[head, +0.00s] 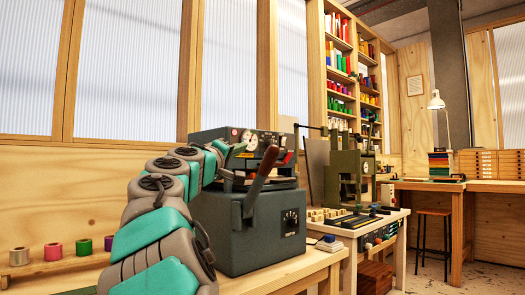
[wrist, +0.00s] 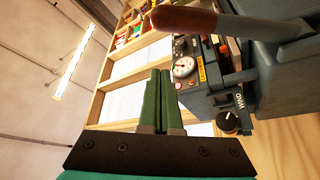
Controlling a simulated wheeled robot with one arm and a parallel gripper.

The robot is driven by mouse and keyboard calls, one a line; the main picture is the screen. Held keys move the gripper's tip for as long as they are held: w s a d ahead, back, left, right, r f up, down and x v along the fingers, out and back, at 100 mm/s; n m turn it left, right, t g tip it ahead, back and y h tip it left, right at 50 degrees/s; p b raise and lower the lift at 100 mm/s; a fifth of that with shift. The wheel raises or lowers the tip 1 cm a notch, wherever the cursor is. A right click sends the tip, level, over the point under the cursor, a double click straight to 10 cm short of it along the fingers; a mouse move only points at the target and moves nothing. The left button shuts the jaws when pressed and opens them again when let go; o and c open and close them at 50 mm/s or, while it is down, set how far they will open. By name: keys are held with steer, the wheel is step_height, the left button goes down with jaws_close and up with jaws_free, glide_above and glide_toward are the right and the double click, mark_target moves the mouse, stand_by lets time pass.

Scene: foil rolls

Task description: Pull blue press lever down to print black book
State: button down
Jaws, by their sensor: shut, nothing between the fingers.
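The blue-grey press (head: 250,235) stands on the bench in front of me, with a dial on its front. Its lever (head: 262,168) has a brown-red handle and tilts up to the right. In the wrist view the lever handle (wrist: 185,18) crosses the top, apart from the fingertips. My gripper (wrist: 160,75) has its green fingers shut with nothing between them. It is beside the press, with the gauge and panel of the press to its right. I cannot pick out a black book.
A green press (head: 350,165) stands further back on another table with small blocks. Foil rolls (head: 53,251) stand on a rack at the left. Shelves of coloured rolls (head: 340,65) are on the wall. A desk with a lamp (head: 437,101) and a stool (head: 433,230) are at the right.

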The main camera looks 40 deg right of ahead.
steer(key=shift+w+a+r, duration=0.15)
steer(key=shift+w+r, duration=0.1)
steer(key=p+x, duration=0.3)
steer(key=x, duration=0.7)
steer(key=shift+s+d+f+b, duration=0.25)
steer(key=shift+s+f, duration=0.3)
steer(key=shift+s, duration=0.2)
steer(key=shift+s+d+f+b, duration=0.2)
steer(key=shift+s+f, duration=0.4)
steer(key=shift+s, duration=0.2)
steer(key=shift+f, duration=0.1)
